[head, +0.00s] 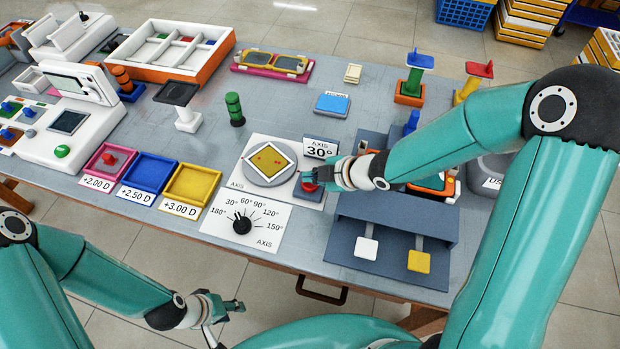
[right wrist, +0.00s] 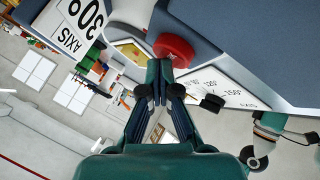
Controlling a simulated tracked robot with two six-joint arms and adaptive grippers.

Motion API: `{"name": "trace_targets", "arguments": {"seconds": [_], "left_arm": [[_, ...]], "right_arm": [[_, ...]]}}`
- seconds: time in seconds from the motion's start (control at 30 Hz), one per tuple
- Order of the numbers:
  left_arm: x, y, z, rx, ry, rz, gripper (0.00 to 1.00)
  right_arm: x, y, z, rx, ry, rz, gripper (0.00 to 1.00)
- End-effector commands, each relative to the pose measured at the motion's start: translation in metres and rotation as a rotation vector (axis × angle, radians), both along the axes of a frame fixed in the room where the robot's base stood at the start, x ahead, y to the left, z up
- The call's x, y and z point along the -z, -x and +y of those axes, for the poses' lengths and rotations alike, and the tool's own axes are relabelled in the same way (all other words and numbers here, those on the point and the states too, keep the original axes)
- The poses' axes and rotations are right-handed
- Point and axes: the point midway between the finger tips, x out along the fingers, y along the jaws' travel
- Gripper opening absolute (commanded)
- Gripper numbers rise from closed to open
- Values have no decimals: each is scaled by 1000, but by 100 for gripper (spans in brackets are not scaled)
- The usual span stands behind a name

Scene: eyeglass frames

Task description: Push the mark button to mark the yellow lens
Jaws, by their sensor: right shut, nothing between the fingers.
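The yellow lens (head: 270,152) is a square, white-edged plate with small red spots, lying on a round grey turntable in the head view. The mark button (head: 308,187) is a red knob on a dark base right of the turntable, under a sign reading AXIS 30°. It also shows in the right wrist view (right wrist: 174,48). My right gripper (head: 322,180) is shut and empty at the button; in the right wrist view its fingertips (right wrist: 160,92) are close to it. I cannot tell whether they touch. My left gripper (head: 228,318) is open and empty, off the table's front edge.
An axis dial (head: 241,225) with a black knob stands in front of the turntable. Pink, blue and yellow trays (head: 193,185) lie to its left. A dark blue stand (head: 385,228) with white and yellow paddles is right of the button, below my right arm.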

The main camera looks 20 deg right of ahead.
Motion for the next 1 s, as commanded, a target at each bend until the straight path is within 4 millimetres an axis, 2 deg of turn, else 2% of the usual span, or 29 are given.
{"name": "trace_targets", "arguments": {"seconds": [0.2,0.67,1.0], "left_arm": [[-12,0,0,0,0,0,40],[-15,0,0,0,0,0,40],[-45,0,0,0,0,0,40]], "right_arm": [[-14,0,0,-1,1,0,0],[-17,0,0,-1,0,-2,0],[-51,0,0,0,1,-1,0]]}}
